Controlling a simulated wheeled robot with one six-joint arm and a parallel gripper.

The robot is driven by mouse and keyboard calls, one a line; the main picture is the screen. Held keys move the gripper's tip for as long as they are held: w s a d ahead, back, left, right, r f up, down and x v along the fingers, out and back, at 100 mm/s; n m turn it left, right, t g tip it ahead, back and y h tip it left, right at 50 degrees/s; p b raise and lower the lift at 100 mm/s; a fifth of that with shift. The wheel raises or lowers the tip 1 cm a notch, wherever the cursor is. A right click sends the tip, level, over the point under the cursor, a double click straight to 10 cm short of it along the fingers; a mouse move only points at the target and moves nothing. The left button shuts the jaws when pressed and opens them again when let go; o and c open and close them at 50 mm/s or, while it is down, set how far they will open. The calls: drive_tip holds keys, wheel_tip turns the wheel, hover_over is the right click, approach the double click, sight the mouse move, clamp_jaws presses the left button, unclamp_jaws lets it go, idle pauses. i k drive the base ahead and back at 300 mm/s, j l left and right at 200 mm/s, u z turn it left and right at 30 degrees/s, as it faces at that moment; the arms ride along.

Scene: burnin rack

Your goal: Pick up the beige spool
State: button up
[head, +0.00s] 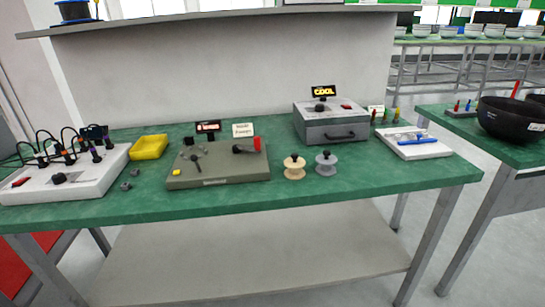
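The beige spool (294,167) stands upright on the green bench top (330,190), near the front edge and right of the middle. A grey spool (326,163) of like shape stands just to its right, with a small gap between them. The beige spool is fully visible and nothing touches it. My gripper does not show in the head view.
A grey-green panel (218,180) with levers lies left of the spools. A grey box with a drawer (331,125) stands behind them. A white tray (414,146) with blue tools is at right, a yellow bin (149,147) at left. A shelf (215,17) overhangs the back.

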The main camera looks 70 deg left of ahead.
sight(295, 164)
drive_tip(key=u, duration=1.6)
